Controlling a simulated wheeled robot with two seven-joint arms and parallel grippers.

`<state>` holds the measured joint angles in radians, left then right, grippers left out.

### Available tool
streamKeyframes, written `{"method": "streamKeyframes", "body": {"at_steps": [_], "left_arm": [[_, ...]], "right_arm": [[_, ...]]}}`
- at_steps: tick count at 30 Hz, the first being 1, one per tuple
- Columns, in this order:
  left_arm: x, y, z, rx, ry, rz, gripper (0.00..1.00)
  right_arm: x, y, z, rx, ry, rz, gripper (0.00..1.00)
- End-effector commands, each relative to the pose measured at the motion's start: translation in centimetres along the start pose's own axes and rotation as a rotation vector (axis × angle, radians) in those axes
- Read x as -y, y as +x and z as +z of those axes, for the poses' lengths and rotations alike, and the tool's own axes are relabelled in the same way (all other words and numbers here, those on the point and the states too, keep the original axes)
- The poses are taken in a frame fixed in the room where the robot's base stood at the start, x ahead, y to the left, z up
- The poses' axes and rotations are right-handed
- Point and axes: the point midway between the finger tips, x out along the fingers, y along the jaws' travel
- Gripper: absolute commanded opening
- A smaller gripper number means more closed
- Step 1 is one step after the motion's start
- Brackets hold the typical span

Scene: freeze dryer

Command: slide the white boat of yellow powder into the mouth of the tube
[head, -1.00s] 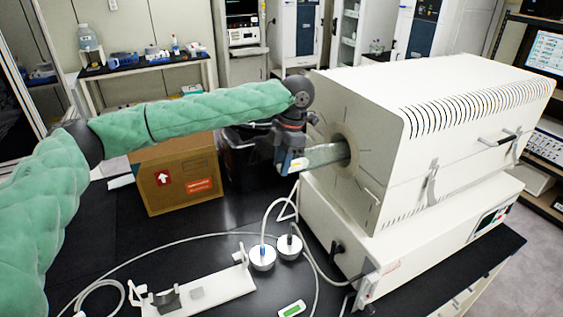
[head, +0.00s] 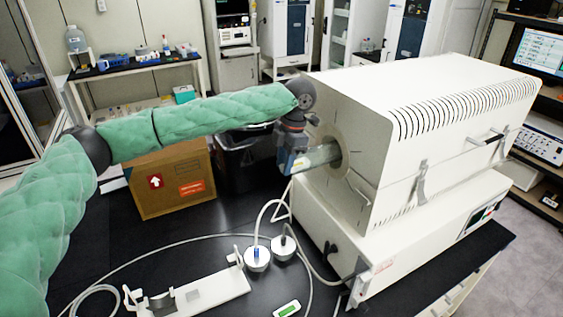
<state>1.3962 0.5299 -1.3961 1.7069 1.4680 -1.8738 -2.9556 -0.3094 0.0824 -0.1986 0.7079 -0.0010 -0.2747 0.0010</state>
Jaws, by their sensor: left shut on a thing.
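The clear glass tube (head: 323,155) sticks out of the round port in the end face of the white furnace (head: 375,150), its open mouth facing left. My left gripper (head: 291,160) is right at the mouth, its fingers pointing down and shut. The white boat (head: 301,164) shows only as a small pale patch between the fingers and the tube mouth. Its yellow powder cannot be made out clearly. The gripper hides part of the mouth, so I cannot tell how far inside the boat is. My right gripper is not in view.
A white stand (head: 195,295) lies on the black bench in front. Two round metal flanges (head: 258,258) with hoses stand beside the furnace. A cardboard box (head: 172,180) and a black bin (head: 245,160) are behind my left arm. A small green-screened device (head: 287,309) lies at the front.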

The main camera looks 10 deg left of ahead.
Motion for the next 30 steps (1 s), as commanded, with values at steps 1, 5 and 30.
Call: {"method": "streamKeyframes", "body": {"at_steps": [1,5,30], "left_arm": [[0.00,0.00,0.03,0.000,0.000,0.000,0.14],[0.00,0.02,0.02,0.000,0.000,0.000,0.14],[0.00,0.02,0.00,0.000,0.000,0.000,0.54]], "right_arm": [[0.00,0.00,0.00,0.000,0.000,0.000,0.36],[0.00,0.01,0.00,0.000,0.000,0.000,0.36],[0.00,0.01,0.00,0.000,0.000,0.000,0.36]]}}
